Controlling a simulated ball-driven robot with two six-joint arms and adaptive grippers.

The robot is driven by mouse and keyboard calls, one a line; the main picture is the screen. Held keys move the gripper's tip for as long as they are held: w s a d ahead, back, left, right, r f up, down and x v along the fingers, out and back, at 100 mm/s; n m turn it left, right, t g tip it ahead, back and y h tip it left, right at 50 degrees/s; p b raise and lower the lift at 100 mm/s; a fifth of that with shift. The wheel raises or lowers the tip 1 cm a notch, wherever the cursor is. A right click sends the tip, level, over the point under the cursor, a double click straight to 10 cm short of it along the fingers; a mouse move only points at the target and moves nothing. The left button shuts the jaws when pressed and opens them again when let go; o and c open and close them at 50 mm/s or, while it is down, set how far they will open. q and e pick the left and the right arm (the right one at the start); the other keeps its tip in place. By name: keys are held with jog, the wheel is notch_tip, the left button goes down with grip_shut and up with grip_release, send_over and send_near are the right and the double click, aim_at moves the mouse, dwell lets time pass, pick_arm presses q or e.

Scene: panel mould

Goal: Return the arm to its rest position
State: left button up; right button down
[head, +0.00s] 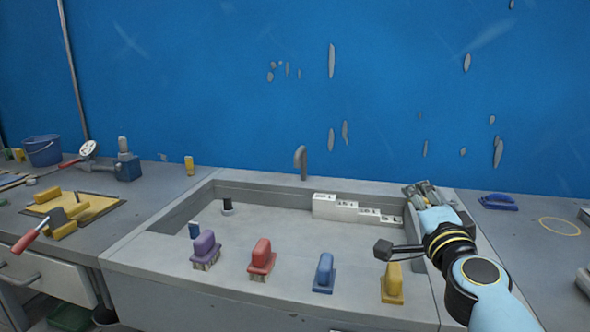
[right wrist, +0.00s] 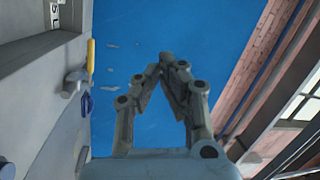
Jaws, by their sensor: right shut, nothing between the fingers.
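My right arm (head: 462,255) comes in from the lower right of the head view. Its gripper (head: 421,187) is over the right rim of the grey mould basin. In the right wrist view the fingers of my right gripper (right wrist: 167,62) meet at their tips, with nothing between them, against the blue wall. My left gripper does not show in the head view.
The mould basin (head: 150,262) has purple (head: 205,246), red (head: 262,257), blue (head: 324,270) and yellow (head: 393,281) handled pieces along its front rim. White stepped blocks (head: 337,208) stand inside. A blue piece (head: 498,202) lies on the right bench. The blue wall (head: 400,80) rises behind.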

jog(key=s+a+f+n+g+y, duration=0.3)
jog(key=s+f+n+g, duration=0.15)
jog(key=s+n, duration=0.35)
jog(key=s+a+f+n+g+y, duration=0.35)
jog(key=s+f+n, duration=0.2)
jog(key=s, duration=0.45)
jog(key=s+d+f+n+g+h, duration=0.1)
jog(key=s+d+g+h, duration=0.25)
jog(key=s+d, duration=0.45)
jog(key=s+d+f+n+g+h, duration=0.1)
jog(key=s+d+f+g+h, duration=0.25)
jog(key=s, duration=0.95)
notch_tip(320, 180, down, 24)
jog(key=d+r+g+b, duration=0.1)
jog(key=d+g, duration=0.1)
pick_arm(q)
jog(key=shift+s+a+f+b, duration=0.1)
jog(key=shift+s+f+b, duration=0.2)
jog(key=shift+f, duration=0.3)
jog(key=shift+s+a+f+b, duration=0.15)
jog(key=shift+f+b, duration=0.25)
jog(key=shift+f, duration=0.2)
pick_arm(e)
jog(key=s+d+f+g, duration=0.1)
jog(key=s+f, duration=1.8)
jog(key=f, duration=0.1)
jog(key=shift+s+d+g, duration=0.15)
jog(key=shift+s+g, duration=0.15)
